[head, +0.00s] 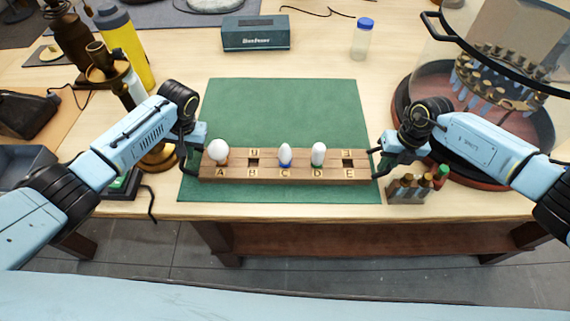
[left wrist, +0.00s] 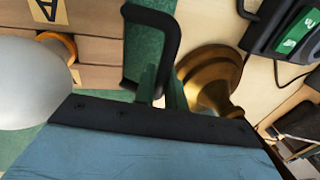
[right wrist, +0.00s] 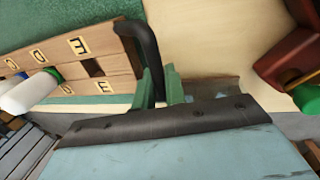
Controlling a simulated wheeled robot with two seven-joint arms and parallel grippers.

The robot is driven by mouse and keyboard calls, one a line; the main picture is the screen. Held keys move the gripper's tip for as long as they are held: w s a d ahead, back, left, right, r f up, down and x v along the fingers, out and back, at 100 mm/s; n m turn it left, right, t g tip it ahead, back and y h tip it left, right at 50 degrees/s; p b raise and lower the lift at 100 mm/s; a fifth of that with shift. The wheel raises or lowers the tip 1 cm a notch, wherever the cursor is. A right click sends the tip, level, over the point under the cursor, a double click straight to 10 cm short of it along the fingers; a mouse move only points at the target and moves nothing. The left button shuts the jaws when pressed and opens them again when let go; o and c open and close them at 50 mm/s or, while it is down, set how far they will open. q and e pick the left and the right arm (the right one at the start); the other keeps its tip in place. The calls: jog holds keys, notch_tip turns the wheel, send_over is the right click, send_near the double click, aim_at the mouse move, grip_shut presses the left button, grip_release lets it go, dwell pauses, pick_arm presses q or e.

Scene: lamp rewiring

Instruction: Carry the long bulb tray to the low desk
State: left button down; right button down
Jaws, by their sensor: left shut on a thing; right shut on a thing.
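The long bulb tray (head: 302,173) is a wooden bar with slots lettered A to E, over the green mat (head: 280,110). White bulbs stand at A (head: 218,151), C (head: 285,155) and D (head: 319,153); the B and E holes look empty. Each end has a dark handle, seen in the left wrist view (left wrist: 133,70) and right wrist view (right wrist: 150,50). My left gripper (head: 188,140) is shut on the left handle, my right gripper (head: 384,150) on the right one. I cannot tell whether the tray touches the mat.
A brown wooden surface (head: 300,246) shows below the table's front edge; I cannot tell whether it is the low desk. A brass lamp (head: 107,70) and yellow bottle (head: 124,45) stand left. A small bottle rack (head: 410,190) and a round clear-walled stand (head: 480,100) are right.

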pick_arm(q)
jog(key=shift+w+r, duration=0.15)
pick_arm(e)
jog(key=shift+w+r, duration=0.2)
pick_arm(q)
jog(key=shift+r, duration=0.1)
pick_arm(e)
jog(key=shift+r, duration=0.1)
